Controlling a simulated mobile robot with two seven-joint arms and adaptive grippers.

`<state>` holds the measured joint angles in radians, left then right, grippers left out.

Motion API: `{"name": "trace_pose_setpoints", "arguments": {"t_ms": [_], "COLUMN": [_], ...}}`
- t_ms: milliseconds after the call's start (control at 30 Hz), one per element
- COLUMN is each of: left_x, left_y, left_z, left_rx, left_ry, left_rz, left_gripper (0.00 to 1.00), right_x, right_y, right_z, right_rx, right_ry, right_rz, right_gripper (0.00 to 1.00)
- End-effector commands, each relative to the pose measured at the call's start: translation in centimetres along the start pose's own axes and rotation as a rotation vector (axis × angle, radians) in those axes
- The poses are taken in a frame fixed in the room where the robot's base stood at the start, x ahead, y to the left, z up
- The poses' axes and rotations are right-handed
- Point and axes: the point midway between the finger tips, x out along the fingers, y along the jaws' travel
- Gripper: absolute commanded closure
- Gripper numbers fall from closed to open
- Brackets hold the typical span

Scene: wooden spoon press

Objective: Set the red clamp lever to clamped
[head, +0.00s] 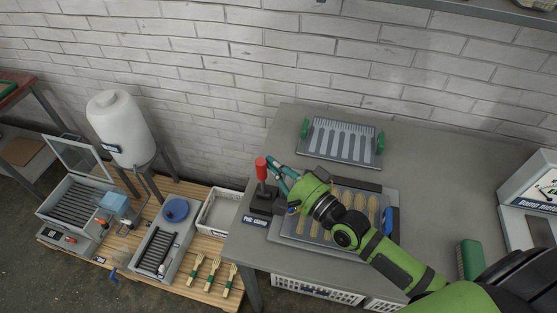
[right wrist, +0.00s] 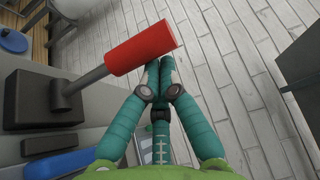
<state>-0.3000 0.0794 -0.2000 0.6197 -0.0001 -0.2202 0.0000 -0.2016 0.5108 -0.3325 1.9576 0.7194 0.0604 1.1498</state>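The clamp lever has a red handle (head: 262,168) on a dark stem. It stands roughly upright from a black base (head: 263,203) at the left of the grey bench. In the right wrist view the red handle (right wrist: 142,49) and black base (right wrist: 42,99) show large. My right gripper (head: 273,169) is just right of the handle. In the right wrist view its teal fingers (right wrist: 160,66) meet at the tips, with nothing seen between them. The tips are right beside the handle; I cannot tell whether they touch it. My left gripper is not in view.
A plate with spoon-shaped pieces (head: 300,228) lies beside the lever, partly under my right arm. A slotted plate with green handles (head: 342,158) lies behind. A green brush (head: 470,259) and a machine (head: 530,200) are at right. A pallet (head: 205,284) with equipment stands left.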

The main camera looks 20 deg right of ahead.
Motion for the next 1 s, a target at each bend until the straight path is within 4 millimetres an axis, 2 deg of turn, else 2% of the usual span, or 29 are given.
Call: {"name": "trace_pose_setpoints", "arguments": {"t_ms": [100,433,1000], "left_x": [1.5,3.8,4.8], "left_y": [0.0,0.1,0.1], "left_z": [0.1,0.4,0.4], "left_rx": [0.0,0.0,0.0], "left_ry": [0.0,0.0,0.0], "left_rz": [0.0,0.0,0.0], "left_gripper": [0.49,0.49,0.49], "right_x": [-0.7,-2.1,-2.7], "right_y": [0.4,0.4,0.3], "right_z": [1.2,3.5,4.6], "right_rx": [-0.091,-0.289,-0.389], "right_ry": [-0.003,-0.003,-0.003], "right_rz": [-0.053,-0.169,-0.228], "right_gripper": [1.0,1.0,1.0]}}
